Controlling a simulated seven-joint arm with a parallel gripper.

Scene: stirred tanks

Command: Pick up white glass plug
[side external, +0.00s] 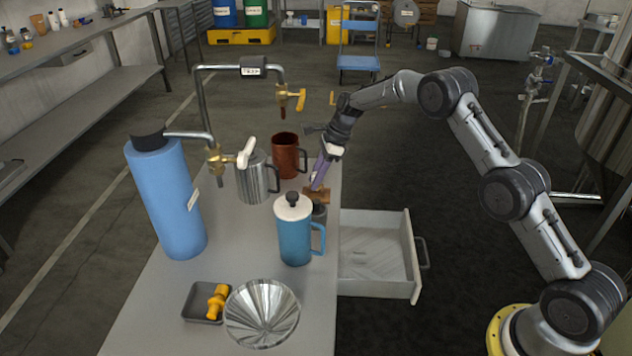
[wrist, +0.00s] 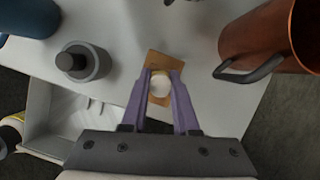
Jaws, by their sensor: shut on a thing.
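The white glass plug (wrist: 160,85) shows in the wrist view as a pale round top between the two purple fingers of my gripper (wrist: 160,78). It is over a small brown board (wrist: 152,62) on the table; I cannot tell whether it touches the board. My gripper is shut on the plug. In the side view my gripper (side external: 318,184) is low at the table's right edge, over the brown board (side external: 322,195). The plug is hidden there by the fingers.
A copper mug (side external: 285,157) stands behind the board and a blue lidded mug (side external: 293,237) in front. A grey bottle with a dark cap (wrist: 82,62) stands near the board. An open drawer (side external: 375,255) juts out right. A steel mug (side external: 254,180) stands left, under taps.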

